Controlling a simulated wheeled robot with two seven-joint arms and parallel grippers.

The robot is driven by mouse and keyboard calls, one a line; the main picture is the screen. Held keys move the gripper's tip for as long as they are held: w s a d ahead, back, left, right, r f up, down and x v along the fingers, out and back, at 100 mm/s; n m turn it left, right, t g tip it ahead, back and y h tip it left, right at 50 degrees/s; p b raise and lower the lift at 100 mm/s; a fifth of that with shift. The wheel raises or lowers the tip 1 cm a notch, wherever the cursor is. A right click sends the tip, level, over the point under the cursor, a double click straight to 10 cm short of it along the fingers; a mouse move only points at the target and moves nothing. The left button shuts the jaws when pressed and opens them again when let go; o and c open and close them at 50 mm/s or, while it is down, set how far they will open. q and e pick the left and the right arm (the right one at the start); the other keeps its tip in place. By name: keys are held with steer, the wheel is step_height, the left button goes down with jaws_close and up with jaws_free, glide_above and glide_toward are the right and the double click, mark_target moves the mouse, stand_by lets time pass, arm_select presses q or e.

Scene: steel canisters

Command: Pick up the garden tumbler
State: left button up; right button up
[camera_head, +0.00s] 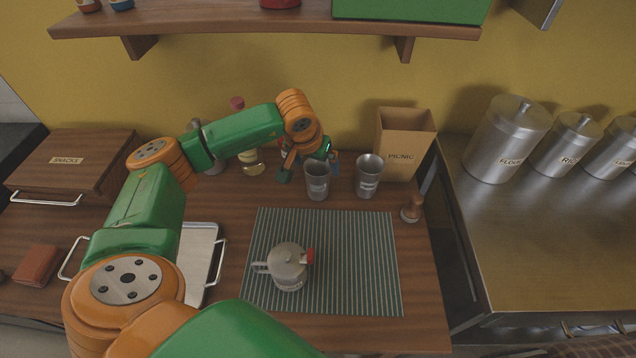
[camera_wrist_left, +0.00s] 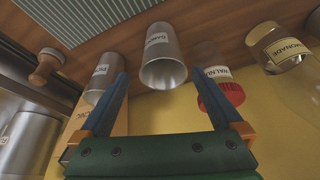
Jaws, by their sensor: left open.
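The garden tumbler (camera_head: 317,182) is a steel cup standing upright near the back of the wooden counter, the left one of two tumblers in the head view. In the left wrist view the garden tumbler (camera_wrist_left: 163,62) shows its mouth, with a white label on its side. My left gripper (camera_head: 309,168) is open just behind this tumbler. In the left wrist view its blue fingers (camera_wrist_left: 161,77) frame the tumbler, one on each side; nothing is seen gripped. I cannot tell whether the fingers touch it. My right gripper is not in view.
A second labelled tumbler (camera_head: 368,177) stands close on the right, before the picnic box (camera_head: 400,145). A red-lidded walnut jar (camera_wrist_left: 218,90) and a lemonade bottle (camera_wrist_left: 280,48) stand on the other side. A teapot (camera_head: 289,268) sits on a striped mat (camera_head: 355,260) in front.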

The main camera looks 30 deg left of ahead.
mark_target(318, 169)
arm_select(q)
steer(key=x, duration=0.5)
steer(key=shift+w+a+f+p, duration=0.1)
steer(key=shift+w+a+p, duration=0.2)
steer(key=shift+p, duration=0.1)
steer(key=c, duration=1.2)
steer(key=shift+c, duration=0.2)
